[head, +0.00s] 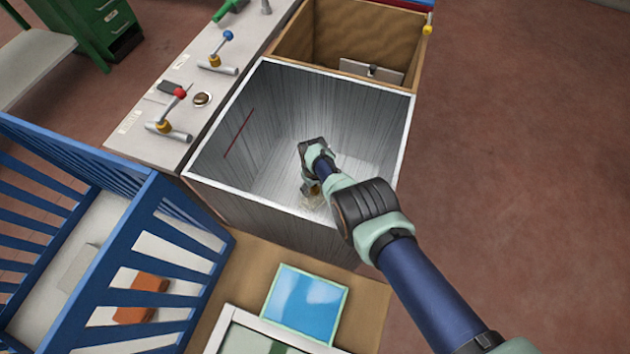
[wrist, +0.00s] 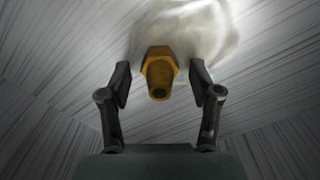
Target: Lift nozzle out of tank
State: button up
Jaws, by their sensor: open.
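The tank (head: 352,110) is an open-topped, brushed-metal box in the middle of the head view. My arm reaches down into it. In the wrist view the nozzle (wrist: 159,75) is a brass-coloured hex piece with a round bore facing the camera. My gripper (wrist: 160,78) is open, with one finger on each side of the nozzle and a gap at both sides. A pale, whitish patch (wrist: 205,25) lies behind the nozzle on the tank's surface. In the head view my gripper (head: 312,190) is low in the tank and mostly hidden by my wrist, as is the nozzle.
The tank walls stand close around my arm. A wooden-walled bin (head: 390,28) adjoins behind. A bench with red-handled (head: 180,93) and blue-handled (head: 228,36) valves is at left. A blue slatted crate (head: 150,225) and a blue glass panel (head: 305,303) are in front.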

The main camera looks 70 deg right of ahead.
grip_shut()
jog(key=shift+r, duration=0.1)
notch_tip(320, 180, up, 20)
jog(key=p, duration=1.9)
jog(key=shift+p, duration=0.4)
